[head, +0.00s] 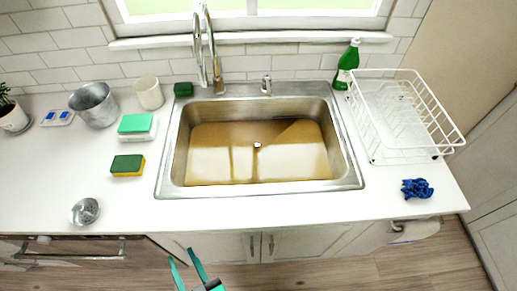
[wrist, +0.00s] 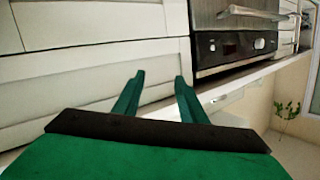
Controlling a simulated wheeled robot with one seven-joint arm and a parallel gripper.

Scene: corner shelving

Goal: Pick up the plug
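A small pale knob (head: 257,144), which looks like the plug, shows in the middle of the steel sink (head: 350,178). Brownish water (head: 290,160) seems to cover the sink bottom around it. The knob is too small to make out its shape. My gripper (head: 181,256) is at the bottom of the head view, in front of the cabinets and nearer than the counter's front edge, well away from the knob. Its two teal fingers are apart with nothing between them. In the wrist view my gripper (wrist: 159,75) faces cabinet fronts, and the plug does not show.
A tall faucet (head: 217,75) stands behind the sink. A metal strainer cup (head: 85,211), sponges (head: 127,165) and a metal pot (head: 94,104) are on the left counter. A dish rack (head: 405,115), green bottle (head: 347,65) and blue cloth (head: 417,188) are on the right.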

